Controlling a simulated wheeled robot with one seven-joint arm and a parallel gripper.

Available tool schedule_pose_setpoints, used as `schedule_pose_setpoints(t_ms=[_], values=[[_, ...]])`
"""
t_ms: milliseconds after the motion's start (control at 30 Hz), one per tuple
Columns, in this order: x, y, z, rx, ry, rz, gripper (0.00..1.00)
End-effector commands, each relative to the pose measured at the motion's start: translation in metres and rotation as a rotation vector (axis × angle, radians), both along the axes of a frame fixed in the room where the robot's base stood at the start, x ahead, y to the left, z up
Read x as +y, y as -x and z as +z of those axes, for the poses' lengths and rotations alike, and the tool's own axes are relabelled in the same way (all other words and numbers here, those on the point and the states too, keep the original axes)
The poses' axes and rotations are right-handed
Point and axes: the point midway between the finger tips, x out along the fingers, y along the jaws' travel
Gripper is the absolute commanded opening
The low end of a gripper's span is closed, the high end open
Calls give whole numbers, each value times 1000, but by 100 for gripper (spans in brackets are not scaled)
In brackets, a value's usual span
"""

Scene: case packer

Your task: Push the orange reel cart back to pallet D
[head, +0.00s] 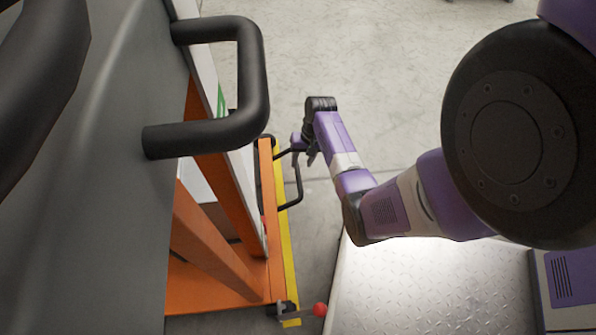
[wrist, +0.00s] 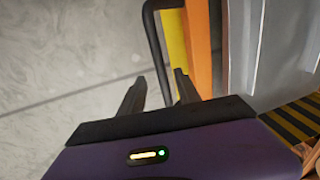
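The orange reel cart (head: 215,290) stands at lower left in the head view, with a yellow strip along its right edge and slanted orange braces. A black bar handle (head: 298,185) sticks out from that edge. My gripper (head: 306,158) is at the far end of this handle. In the wrist view the cart's orange edge (wrist: 198,45) is at upper right, and the handle (wrist: 155,45) runs down between my spread fingers (wrist: 160,92). The fingers look open around the bar; contact cannot be told. Pallet D cannot be made out.
A large grey panel (head: 120,200) with thick black handles (head: 250,80) fills the left and hides part of the cart. A red knob (head: 320,310) sits on a lever at the cart's near corner. Black-yellow striping (wrist: 295,120) shows at right. Bare floor (head: 380,60) lies beyond.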

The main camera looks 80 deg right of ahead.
Motion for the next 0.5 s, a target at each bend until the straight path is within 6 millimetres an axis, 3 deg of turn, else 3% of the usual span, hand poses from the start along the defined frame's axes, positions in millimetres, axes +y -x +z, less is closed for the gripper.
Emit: schedule_pose_setpoints(t_ms=[33,200,500], values=[[1,-1,-14,0,-1,0,40],[3,-6,-38,0,0,1,40],[4,-10,-55,-1,1,2,40]])
